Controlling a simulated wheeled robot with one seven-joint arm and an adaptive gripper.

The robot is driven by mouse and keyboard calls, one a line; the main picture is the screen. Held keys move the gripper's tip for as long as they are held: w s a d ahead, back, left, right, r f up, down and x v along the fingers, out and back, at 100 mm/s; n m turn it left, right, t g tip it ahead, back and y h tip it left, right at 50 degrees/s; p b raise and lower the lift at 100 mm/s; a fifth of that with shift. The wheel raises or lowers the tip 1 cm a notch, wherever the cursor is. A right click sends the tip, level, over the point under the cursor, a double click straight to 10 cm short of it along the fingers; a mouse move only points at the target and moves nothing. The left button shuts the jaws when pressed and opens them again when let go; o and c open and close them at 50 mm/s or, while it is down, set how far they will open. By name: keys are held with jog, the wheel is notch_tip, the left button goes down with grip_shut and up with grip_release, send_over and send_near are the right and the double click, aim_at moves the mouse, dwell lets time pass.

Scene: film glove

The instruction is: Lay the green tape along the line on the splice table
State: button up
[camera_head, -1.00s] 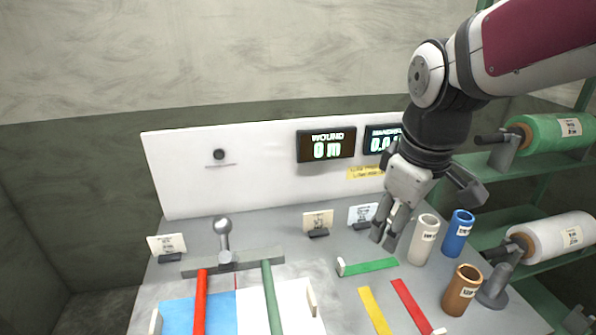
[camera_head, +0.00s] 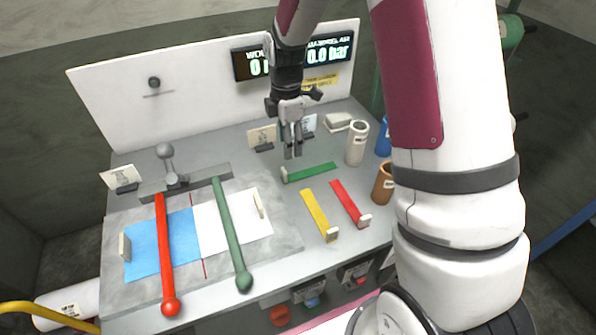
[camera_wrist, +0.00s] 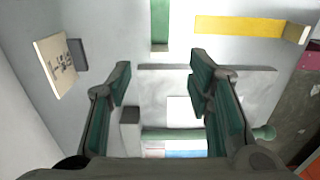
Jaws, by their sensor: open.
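The green tape (camera_head: 312,172) lies flat on the grey table, with a small pale tab at its left end. In the wrist view the green tape (camera_wrist: 160,22) shows at the top, ahead of the fingers. My gripper (camera_head: 292,155) is open and empty, pointing down just above and behind the tape's left part. In the wrist view my gripper's fingers (camera_wrist: 160,72) are spread apart with nothing between them. The splice table (camera_head: 115,275) holds a blue sheet (camera_head: 165,248) and a white sheet (camera_head: 235,222). A red line (camera_head: 198,231) runs where the sheets meet.
A red bar (camera_head: 163,250) and a green bar (camera_head: 230,235) cross the sheets. Yellow tape (camera_head: 318,210) and red tape (camera_head: 349,203) lie in front of the green tape. White (camera_head: 356,142), blue (camera_head: 383,138) and brown (camera_head: 382,182) cylinders stand to the right. Cards (camera_head: 262,137) stand behind.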

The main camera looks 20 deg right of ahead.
aim_at(285, 171)
notch_tip(285, 171, down, 6)
jog(key=shift+r+p, duration=0.1)
jog(key=shift+p, duration=0.2)
jog(key=f, duration=0.2)
jog(key=a+f+p, duration=0.1)
jog(key=f, duration=0.1)
jog(key=shift+s+f, duration=0.1)
jog(key=shift+f, duration=0.6)
jog(key=c, duration=1)
jog(key=shift+r, duration=0.15)
